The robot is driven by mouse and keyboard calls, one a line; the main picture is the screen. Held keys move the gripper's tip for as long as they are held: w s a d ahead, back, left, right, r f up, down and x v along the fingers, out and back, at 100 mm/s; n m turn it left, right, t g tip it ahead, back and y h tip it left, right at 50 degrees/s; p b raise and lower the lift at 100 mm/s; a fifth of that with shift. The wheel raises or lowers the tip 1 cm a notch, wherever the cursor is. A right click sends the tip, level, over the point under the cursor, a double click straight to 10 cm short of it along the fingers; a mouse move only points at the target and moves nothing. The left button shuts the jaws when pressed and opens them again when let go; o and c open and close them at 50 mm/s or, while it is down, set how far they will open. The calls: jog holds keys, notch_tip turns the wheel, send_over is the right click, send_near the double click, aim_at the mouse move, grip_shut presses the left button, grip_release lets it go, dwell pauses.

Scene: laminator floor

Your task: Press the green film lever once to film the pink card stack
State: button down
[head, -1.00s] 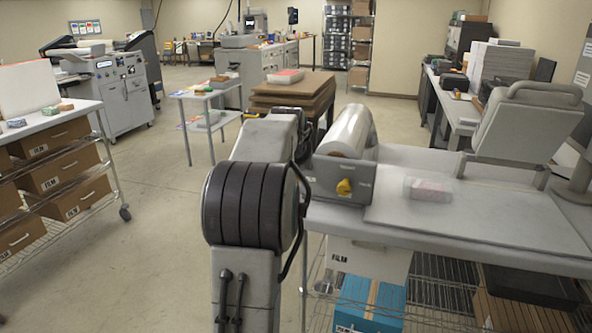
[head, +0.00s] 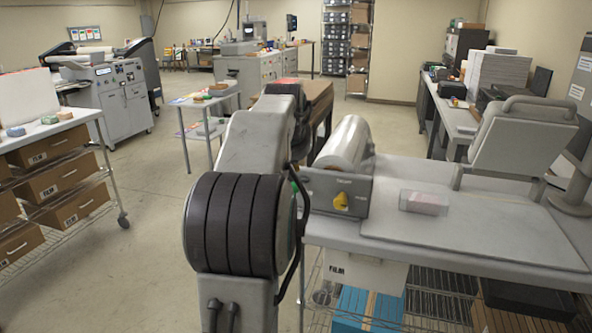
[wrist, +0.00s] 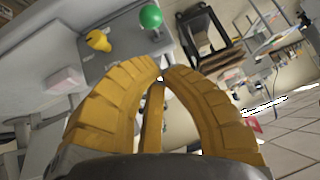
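The green lever knob (wrist: 151,17) stands beside the film unit in the wrist view, just beyond my fingertips and apart from them. In the head view only a sliver of green (head: 293,186) shows beside my arm; the lever's rod is hidden. The grey film unit (head: 322,190) has a yellow dial (head: 341,201) and a clear film roll (head: 345,143) behind it. The pale pink card stack (head: 424,203) lies on the bench right of the unit, also in the wrist view (wrist: 66,78). My yellow gripper (wrist: 160,72) has its fingertips together, empty. My arm hides it in the head view.
The grey bench (head: 480,230) holds a monitor-like panel (head: 522,140) at its right. A wire cart with film boxes (head: 62,145) stands at the left. A small table (head: 203,100) is further back. The floor between cart and bench is clear.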

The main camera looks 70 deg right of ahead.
jog(key=shift+v, duration=2.1)
jog(key=shift+d+r, duration=0.15)
jog(key=shift+d, duration=0.05)
